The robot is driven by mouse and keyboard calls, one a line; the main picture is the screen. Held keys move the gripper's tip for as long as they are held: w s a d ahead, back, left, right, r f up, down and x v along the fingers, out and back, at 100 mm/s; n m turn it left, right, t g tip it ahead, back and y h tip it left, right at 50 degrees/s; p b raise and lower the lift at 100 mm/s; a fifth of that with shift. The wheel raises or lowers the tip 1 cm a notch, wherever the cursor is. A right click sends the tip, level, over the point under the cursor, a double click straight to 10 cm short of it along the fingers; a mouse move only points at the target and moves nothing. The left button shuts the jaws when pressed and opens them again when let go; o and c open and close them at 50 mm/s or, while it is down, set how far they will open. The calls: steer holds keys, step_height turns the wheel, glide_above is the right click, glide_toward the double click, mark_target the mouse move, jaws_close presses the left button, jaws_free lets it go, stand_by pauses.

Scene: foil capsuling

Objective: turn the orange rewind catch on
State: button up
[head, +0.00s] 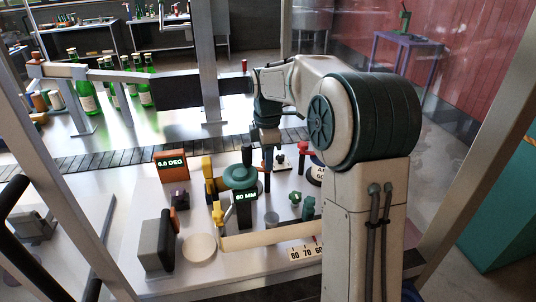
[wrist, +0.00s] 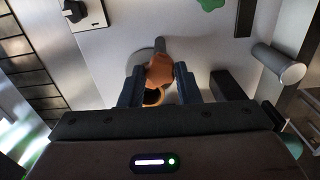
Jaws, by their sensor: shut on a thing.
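In the wrist view the orange rewind catch (wrist: 159,68) sits in front of a grey round base, with a dark stub at its top. My gripper (wrist: 159,80) is shut on it, one dark blue finger on each side. The catch's lower part is dark and partly hidden by my gripper's body. In the head view my gripper (head: 267,165) points down over the bench, and I cannot make out the catch there.
A green wheel (head: 240,176) above a "60 MM" display stands left of my gripper. A "0.0 DEG" display (head: 170,163) stands further left. A red handle (head: 303,147) is close on the right. Green bottles (head: 85,90) stand behind the dark conveyor (head: 100,158).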

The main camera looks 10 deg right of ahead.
steer(key=shift+n, duration=0.3)
steer(key=o, duration=1)
steer(key=shift+c, duration=0.2)
step_height(320, 180, up, 14)
steer(key=s+f+m+t, duration=0.1)
steer(key=s+f+m, duration=0.3)
steer(key=s, duration=0.5)
steer(key=s+f+m+t, duration=0.1)
steer(key=s+f+m, duration=0.4)
steer(key=s+m, duration=0.3)
steer(key=s+f+m+t, duration=0.1)
steer(key=s+f+m, duration=0.4)
steer(key=s, duration=0.5)
steer(key=shift+s+f+m, duration=0.15)
steer(key=shift+s+m, duration=0.2)
steer(key=shift+m, duration=0.25)
